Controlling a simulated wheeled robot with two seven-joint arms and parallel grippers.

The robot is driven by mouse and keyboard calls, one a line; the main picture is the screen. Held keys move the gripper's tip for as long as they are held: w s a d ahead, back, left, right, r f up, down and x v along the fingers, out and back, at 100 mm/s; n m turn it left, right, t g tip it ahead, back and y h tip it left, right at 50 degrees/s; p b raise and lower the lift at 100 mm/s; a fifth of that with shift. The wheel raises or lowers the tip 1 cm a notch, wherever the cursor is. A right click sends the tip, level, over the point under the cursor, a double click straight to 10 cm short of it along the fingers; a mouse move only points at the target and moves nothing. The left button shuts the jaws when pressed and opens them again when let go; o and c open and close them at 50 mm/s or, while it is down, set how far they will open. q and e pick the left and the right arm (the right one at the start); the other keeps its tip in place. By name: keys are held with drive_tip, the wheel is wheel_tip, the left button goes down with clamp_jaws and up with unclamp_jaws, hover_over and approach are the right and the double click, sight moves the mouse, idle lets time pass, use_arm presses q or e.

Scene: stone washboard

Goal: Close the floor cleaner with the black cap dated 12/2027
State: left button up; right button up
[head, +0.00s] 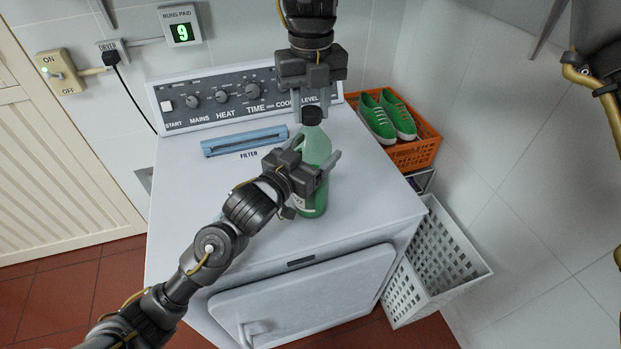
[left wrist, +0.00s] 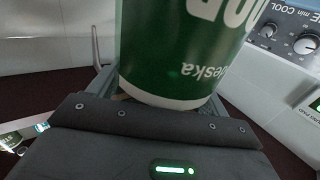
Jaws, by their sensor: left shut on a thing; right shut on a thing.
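The floor cleaner (head: 314,197) is a green bottle standing on top of the white dryer. My left gripper (head: 326,178) is shut around its body from the left. The bottle's green and white label (left wrist: 185,45) fills the top of the left wrist view. A black cap (head: 312,115) is at the top of the bottle's neck. My right gripper (head: 312,104) comes down from above and is shut on the cap. I cannot tell whether the cap is touching or threaded on the neck. The date on the cap is not readable.
The dryer top (head: 375,195) is clear to the right of the bottle. A blue filter (head: 244,140) lies behind left, before the control panel (head: 225,98). An orange crate (head: 415,153) with green shoes (head: 388,116) stands back right. A white basket (head: 436,262) stands right of the dryer.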

drive_tip(key=o, duration=1.2)
drive_tip(key=shift+c, duration=0.2)
wheel_tip(320, 180, up, 12)
use_arm(q)
drive_tip(key=o, duration=1.9)
